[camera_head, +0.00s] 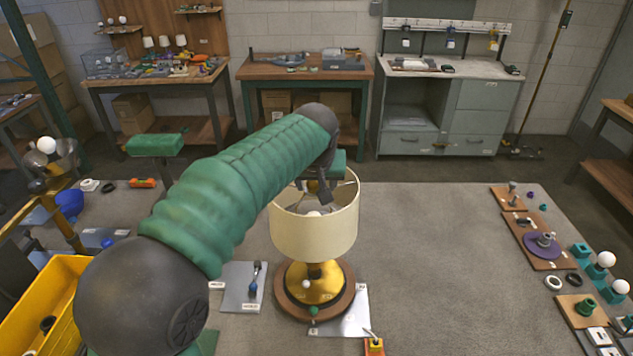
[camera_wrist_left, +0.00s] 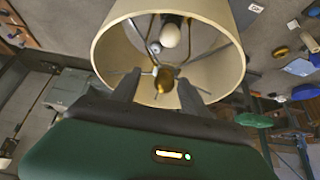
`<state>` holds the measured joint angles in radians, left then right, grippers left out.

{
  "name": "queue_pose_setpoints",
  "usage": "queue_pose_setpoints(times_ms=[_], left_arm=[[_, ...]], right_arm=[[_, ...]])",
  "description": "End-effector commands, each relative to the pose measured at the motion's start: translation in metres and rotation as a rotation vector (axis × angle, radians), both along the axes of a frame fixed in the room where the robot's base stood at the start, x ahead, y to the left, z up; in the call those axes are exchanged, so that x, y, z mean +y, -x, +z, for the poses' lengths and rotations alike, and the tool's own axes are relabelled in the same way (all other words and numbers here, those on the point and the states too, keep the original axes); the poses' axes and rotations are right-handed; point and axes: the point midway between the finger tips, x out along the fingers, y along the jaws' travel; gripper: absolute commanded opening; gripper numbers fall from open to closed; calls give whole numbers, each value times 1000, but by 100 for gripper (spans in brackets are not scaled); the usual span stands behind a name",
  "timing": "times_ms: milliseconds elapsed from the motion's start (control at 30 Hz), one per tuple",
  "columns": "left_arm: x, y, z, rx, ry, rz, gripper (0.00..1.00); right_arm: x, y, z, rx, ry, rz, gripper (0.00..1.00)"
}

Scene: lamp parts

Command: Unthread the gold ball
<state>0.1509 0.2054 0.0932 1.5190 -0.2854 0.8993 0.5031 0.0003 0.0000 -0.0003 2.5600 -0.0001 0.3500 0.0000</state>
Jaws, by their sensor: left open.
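A lamp stands upright on the table, with a cream shade (camera_head: 313,236) and a gold base (camera_head: 318,285) on a round wooden foot. In the left wrist view the open top of the shade (camera_wrist_left: 118,62) shows a metal spider with thin arms, a white bulb (camera_wrist_left: 170,36) and the gold ball (camera_wrist_left: 165,77) at the hub. My left gripper (camera_head: 321,190) is at the shade's top opening. In the left wrist view its open fingers (camera_wrist_left: 160,80) appear on either side of the gold ball; I cannot tell whether they touch it. In the head view I cannot make out the ball.
A yellow bin (camera_head: 62,290) stands at the left. Wooden boards with parts, including one with a purple disc (camera_head: 541,245), line the right side. A grey mat (camera_head: 240,285) with a tool lies left of the lamp. The table between lamp and boards is clear.

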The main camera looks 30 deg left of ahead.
Motion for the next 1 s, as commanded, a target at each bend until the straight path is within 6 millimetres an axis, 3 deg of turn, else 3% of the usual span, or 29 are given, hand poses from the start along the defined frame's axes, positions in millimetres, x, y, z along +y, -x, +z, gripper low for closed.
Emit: queue_pose_setpoints(times_ms=[67, 500, 533, 567, 700, 1000], left_arm=[[1, 0, 0, 0, 0, 1, 53], [0, 1, 1, 1, -1, 3, 0], [0, 1, 1, 0, -1, 3, 0], [0, 1, 1, 0, -1, 2, 35], [0, 1, 1, 0, 0, 1, 53], [0, 1, 1, 0, 0, 1, 53]], right_arm=[[0, 0, 0, 0, 0, 0, 0], [0, 0, 0, 0, 0, 0, 0], [0, 0, 0, 0, 0, 0, 0], [0, 0, 0, 0, 0, 0, 0], [0, 0, 0, 0, 0, 0, 0], [0, 0, 0, 0, 0, 0, 0]])
